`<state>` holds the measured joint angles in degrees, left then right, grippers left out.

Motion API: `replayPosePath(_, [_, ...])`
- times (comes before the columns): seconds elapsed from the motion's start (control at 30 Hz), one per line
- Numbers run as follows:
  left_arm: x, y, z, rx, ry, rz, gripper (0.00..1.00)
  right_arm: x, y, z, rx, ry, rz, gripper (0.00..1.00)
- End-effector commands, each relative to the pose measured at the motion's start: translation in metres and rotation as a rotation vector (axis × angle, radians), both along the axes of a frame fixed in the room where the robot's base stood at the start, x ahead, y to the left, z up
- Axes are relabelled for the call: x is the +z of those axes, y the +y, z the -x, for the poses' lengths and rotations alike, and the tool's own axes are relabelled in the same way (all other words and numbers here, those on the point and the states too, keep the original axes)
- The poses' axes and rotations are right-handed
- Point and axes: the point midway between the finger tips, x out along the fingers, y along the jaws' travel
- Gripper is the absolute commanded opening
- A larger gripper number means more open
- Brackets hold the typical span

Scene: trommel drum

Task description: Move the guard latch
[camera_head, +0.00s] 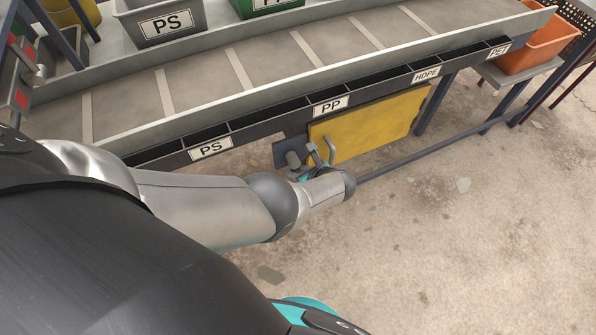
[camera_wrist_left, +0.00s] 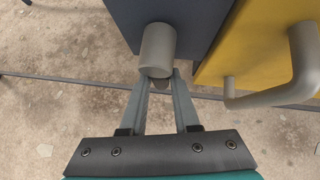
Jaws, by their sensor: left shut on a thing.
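The guard latch is a grey cylindrical knob (camera_head: 293,158) on a dark plate (camera_head: 281,152) beside the yellow guard panel (camera_head: 368,124), under the conveyor. In the left wrist view the knob (camera_wrist_left: 158,48) stands out from the dark plate (camera_wrist_left: 185,18), left of the yellow panel (camera_wrist_left: 240,50). My left gripper (camera_head: 309,170) is at the latch, partly hidden by my own wrist in the head view. In the wrist view its fingers (camera_wrist_left: 163,82) are shut on the knob's near end. My right gripper is not in view.
A grey bent handle (camera_wrist_left: 300,75) on the yellow panel is close to the right of my fingers. A horizontal dark bar (camera_head: 440,145) runs low along the conveyor frame. The conveyor belt (camera_head: 270,65) is above. Concrete floor (camera_head: 460,240) in front is largely clear.

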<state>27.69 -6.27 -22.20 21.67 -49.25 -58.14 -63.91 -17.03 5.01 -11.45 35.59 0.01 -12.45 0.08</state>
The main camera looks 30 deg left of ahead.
Motion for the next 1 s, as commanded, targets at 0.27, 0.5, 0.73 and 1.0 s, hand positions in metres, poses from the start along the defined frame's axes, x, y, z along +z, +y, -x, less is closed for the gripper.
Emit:
replayPosePath(0.27, [0.0007,0.0001,0.0007,-0.004,0.006,-0.007,0.0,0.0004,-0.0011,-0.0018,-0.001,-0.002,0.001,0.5])
replayPosePath(0.5, [0.0004,0.0002,0.0007,-0.004,0.004,-0.005,0.52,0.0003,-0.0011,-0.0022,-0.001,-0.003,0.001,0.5])
replayPosePath(0.73, [0.0002,0.0004,0.0006,-0.002,0.004,-0.004,0.59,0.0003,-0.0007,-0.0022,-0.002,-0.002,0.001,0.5])
replayPosePath(1.0, [0.0085,0.004,0.0017,-0.001,0.004,-0.004,0.59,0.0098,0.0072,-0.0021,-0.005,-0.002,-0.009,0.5])
